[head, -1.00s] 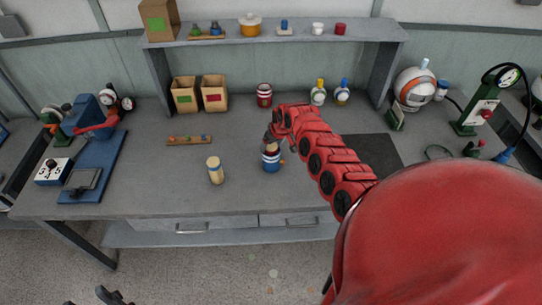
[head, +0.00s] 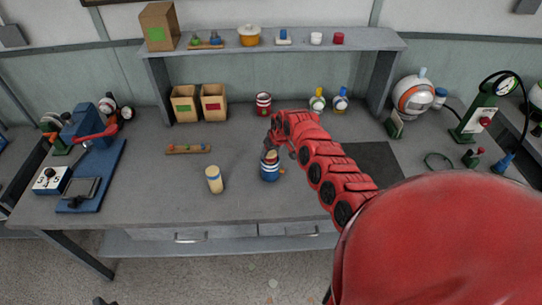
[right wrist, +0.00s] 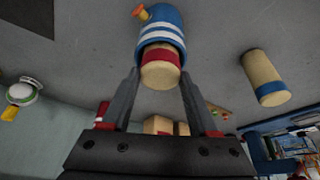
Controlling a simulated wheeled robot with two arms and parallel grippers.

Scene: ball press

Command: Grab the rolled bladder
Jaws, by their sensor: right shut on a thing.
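The tan roll with a red band (right wrist: 161,70) pokes out of the top of a blue cup with white stripes (head: 270,174); the cup also shows in the right wrist view (right wrist: 163,27). The roll's lower part is hidden in the cup. My right gripper (right wrist: 158,85) comes from above, its two fingers on either side of the roll's end, shut on it. A second tan roll, with a blue band (head: 214,179), stands alone on the bench to the left; it also shows in the right wrist view (right wrist: 263,78). Only a dark tip, perhaps my left gripper, shows at the bottom left edge.
The grey bench (head: 140,210) is clear around the cup and lone roll. A wooden strip with small pegs (head: 188,149) lies behind. Farther back are two cardboard boxes (head: 213,103), a red-and-white striped cup (head: 263,104) and small bottles (head: 318,100). A blue press (head: 98,170) stands left.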

